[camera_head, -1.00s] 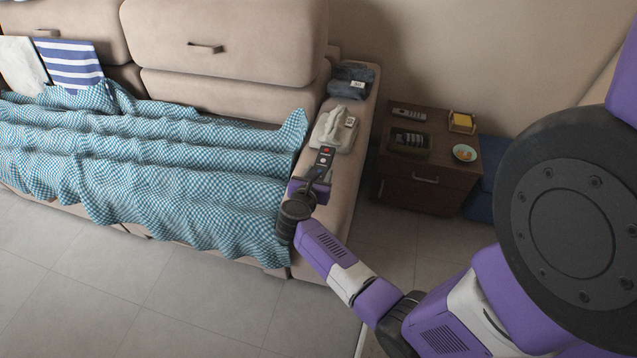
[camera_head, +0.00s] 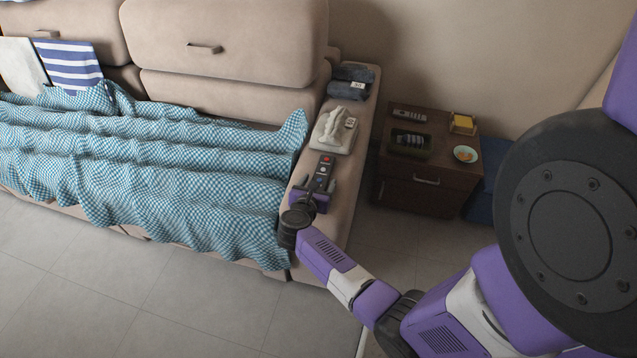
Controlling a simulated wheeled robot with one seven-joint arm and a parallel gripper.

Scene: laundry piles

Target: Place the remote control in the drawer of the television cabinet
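The remote control (camera_head: 324,168) is dark with a red button. It appears to lie on the sofa's right armrest (camera_head: 357,140), pointing away from me. My gripper (camera_head: 318,184) is at the remote's near end, with its fingers apart on either side of it. I see a gap between the fingers and the remote; whether any part touches is too small to tell. To the right of the sofa stands a small dark brown wooden cabinet (camera_head: 394,190) with a handled drawer (camera_head: 427,190), which is shut. No television is in view.
Folded clothes, one light (camera_head: 335,133) and one dark (camera_head: 350,82), lie farther back on the armrest. On the cabinet are a white remote-like item (camera_head: 410,115), a dark tray (camera_head: 398,150), a yellow item (camera_head: 463,122) and a bowl (camera_head: 466,153). Open floor (camera_head: 195,300) lies before the sofa.

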